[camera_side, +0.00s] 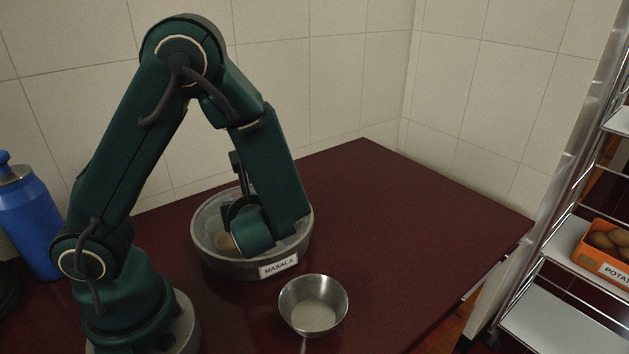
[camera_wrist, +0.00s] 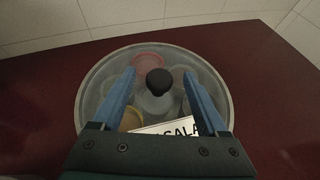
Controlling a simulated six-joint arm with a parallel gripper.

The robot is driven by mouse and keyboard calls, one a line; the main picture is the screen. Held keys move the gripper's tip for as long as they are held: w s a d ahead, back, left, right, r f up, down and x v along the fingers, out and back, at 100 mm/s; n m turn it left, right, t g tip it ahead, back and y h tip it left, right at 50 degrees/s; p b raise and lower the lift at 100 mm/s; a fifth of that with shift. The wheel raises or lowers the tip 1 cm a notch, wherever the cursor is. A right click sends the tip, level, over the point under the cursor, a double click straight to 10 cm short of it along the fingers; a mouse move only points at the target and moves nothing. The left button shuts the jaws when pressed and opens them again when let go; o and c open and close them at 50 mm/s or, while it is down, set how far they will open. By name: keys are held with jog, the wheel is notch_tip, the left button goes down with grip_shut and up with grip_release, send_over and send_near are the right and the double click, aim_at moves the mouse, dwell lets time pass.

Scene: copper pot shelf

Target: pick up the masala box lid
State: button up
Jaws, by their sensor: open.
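The masala box (camera_side: 222,262) is a round grey metal tin with a "MASALA" label (camera_side: 279,265) on its front. Its see-through lid (camera_wrist: 103,75) lies on top, with cups of spices showing through it. A dark round knob (camera_wrist: 159,81) stands at the lid's middle in the wrist view. My gripper (camera_wrist: 158,80) is open above the lid, its blue fingers on either side of the knob with gaps showing. In the side view my arm hides most of the lid and the fingertips, so I cannot tell their exact height.
A small steel bowl (camera_side: 313,305) stands in front of the box. A blue bottle (camera_side: 32,220) is at the left. A tiled wall (camera_side: 300,90) rises behind. The dark red counter (camera_side: 420,220) is clear to the right, with a metal rack (camera_side: 558,290) beyond its edge.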

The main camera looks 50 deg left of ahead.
jog(key=shift+x, duration=0.85)
grip_shut()
jog(key=shift+r, duration=0.1)
